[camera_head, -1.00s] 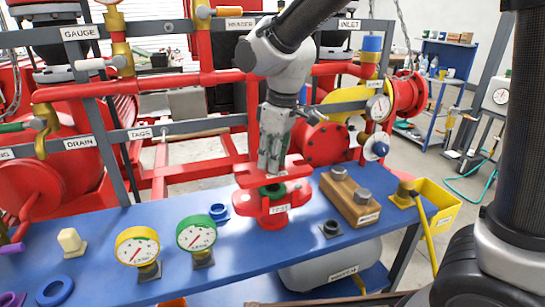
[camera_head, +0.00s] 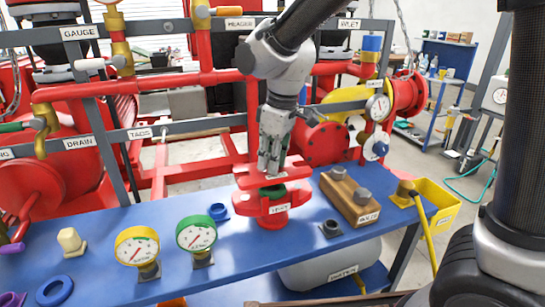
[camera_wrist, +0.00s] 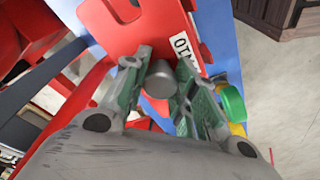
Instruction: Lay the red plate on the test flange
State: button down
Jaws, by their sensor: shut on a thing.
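The red plate (camera_head: 268,174) is held flat by my gripper (camera_head: 270,168) over the test flange (camera_head: 272,208), a red flange on the blue bench. A green disc or ring (camera_head: 273,191) shows between the plate and the flange. In the wrist view, my gripper (camera_wrist: 162,72) has its fingers closed on a grey knob on the plate (camera_wrist: 120,38). The plate covers most of the flange's top. Whether the plate touches the green part cannot be told.
Two gauges, yellow (camera_head: 138,246) and green (camera_head: 197,235), stand left on the bench (camera_head: 235,262). A small blue ring (camera_head: 218,211) lies close left. Red pipes (camera_head: 205,80) run behind.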

jog(key=shift+f, duration=1.9)
jog(key=c, duration=1.1)
grip_release()
jog(key=shift+m+h, duration=0.3)
jog(key=shift+m, duration=0.4)
jog(key=d+r, duration=0.1)
jog(key=r, duration=0.2)
jog(key=s+d+r, duration=0.1)
jog(key=r, duration=0.2)
jog(key=s+d+r, duration=0.1)
jog(key=r, duration=0.3)
jog(key=shift+s+d, duration=0.1)
jog(key=shift+s, duration=0.1)
jog(key=s+d+m+t, duration=0.1)
jog(key=s+d+m, duration=0.2)
jog(key=d, duration=0.6)
jog(key=s+d+r+m+t, duration=0.1)
jog(key=s+d+m, duration=0.3)
jog(key=d, duration=0.6)
jog(key=s+d+r+m+t+h, duration=0.1)
jog(key=s+d+m, duration=0.2)
jog(key=s+d, duration=0.4)
jog(key=shift+d+r+m+t, duration=0.1)
jog(key=shift+d+m+t, duration=0.1)
jog(key=shift+d, duration=0.7)
jog(key=shift+d+r+m+t, duration=0.1)
jog(key=shift+d+m, duration=0.1)
jog(key=shift+d, duration=0.65)
